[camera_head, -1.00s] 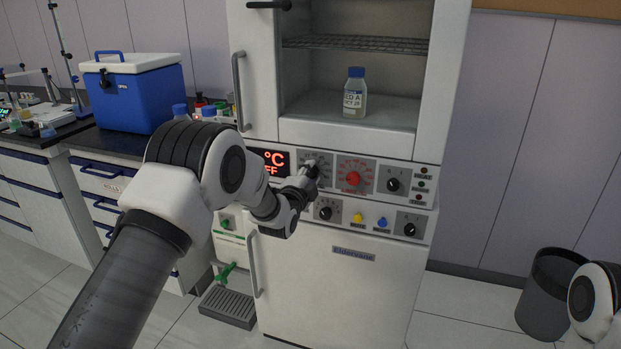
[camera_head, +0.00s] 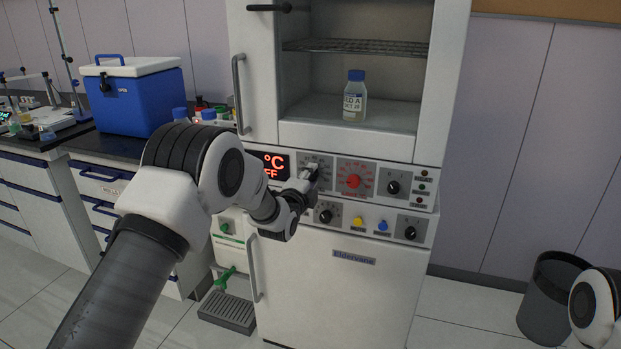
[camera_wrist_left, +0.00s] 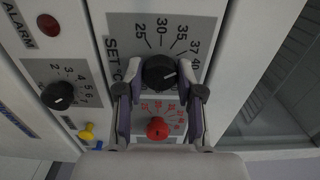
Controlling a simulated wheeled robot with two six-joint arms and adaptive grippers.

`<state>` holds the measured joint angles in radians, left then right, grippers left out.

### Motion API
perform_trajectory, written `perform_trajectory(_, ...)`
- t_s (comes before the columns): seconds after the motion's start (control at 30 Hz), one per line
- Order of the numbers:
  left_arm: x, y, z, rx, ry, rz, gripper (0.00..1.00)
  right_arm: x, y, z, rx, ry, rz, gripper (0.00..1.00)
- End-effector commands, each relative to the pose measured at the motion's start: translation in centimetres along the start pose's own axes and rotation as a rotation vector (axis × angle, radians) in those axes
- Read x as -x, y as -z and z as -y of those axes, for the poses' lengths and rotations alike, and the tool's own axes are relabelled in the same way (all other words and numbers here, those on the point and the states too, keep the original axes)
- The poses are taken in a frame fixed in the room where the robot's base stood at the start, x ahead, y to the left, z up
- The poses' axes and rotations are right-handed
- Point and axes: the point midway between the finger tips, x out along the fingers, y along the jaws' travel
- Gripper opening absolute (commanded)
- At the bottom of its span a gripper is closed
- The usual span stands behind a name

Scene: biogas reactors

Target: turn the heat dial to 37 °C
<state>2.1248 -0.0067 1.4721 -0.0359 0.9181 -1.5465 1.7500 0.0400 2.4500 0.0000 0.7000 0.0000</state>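The black heat dial (camera_wrist_left: 159,72) sits on a grey plate marked SET °C, with 25, 30, 35, 37 and 40 around it, in the left wrist view. Its white pointer mark faces right in that view; the exact reading is hard to tell. My left gripper (camera_wrist_left: 160,88) has one finger on each side of this dial, with narrow gaps seeming to show beside it. In the head view my left gripper (camera_head: 312,176) is at the panel and mostly covers the dial. My right gripper is not in view.
A red dial (camera_head: 353,181) is just right of the heat dial. More black knobs (camera_head: 393,187), yellow (camera_head: 358,221) and blue (camera_head: 382,225) buttons are nearby. The red display (camera_head: 271,165) is partly hidden. A bottle (camera_head: 354,97) stands inside the cabinet. A bin (camera_head: 545,300) is at right.

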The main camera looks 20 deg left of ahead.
Motion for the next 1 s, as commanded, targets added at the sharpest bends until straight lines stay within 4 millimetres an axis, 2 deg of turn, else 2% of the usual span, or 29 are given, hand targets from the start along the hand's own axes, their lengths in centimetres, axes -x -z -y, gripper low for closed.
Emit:
perform_trajectory(0.03, 0.0, 0.0, -0.1, 0.001, -0.002, 0.001, 0.54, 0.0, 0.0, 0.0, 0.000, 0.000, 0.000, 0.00)
perform_trajectory(0.07, 0.0, 0.0, -0.1, 0.001, -0.002, 0.001, 0.62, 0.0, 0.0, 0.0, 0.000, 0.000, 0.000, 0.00)
perform_trajectory(0.37, 0.1, 0.0, 0.0, 0.001, 0.000, 0.000, 0.62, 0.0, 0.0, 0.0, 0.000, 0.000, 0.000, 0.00)
perform_trajectory(0.47, 0.7, 0.0, 0.0, 0.001, -0.001, 0.000, 0.62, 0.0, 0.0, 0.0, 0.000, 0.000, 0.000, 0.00)
perform_trajectory(0.57, 2.4, 0.0, 0.0, 0.001, -0.003, 0.000, 0.62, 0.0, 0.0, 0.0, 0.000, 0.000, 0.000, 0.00)
perform_trajectory(0.8, 8.6, -0.1, -0.1, 0.002, -0.004, 0.001, 0.62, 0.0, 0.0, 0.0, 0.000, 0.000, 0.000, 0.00)
perform_trajectory(0.9, 10.6, -0.1, -0.1, 0.002, -0.004, 0.001, 0.62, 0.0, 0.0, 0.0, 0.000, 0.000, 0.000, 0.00)
perform_trajectory(1.0, 11.7, -0.1, -0.1, 0.002, -0.002, 0.001, 0.62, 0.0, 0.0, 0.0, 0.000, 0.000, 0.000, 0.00)
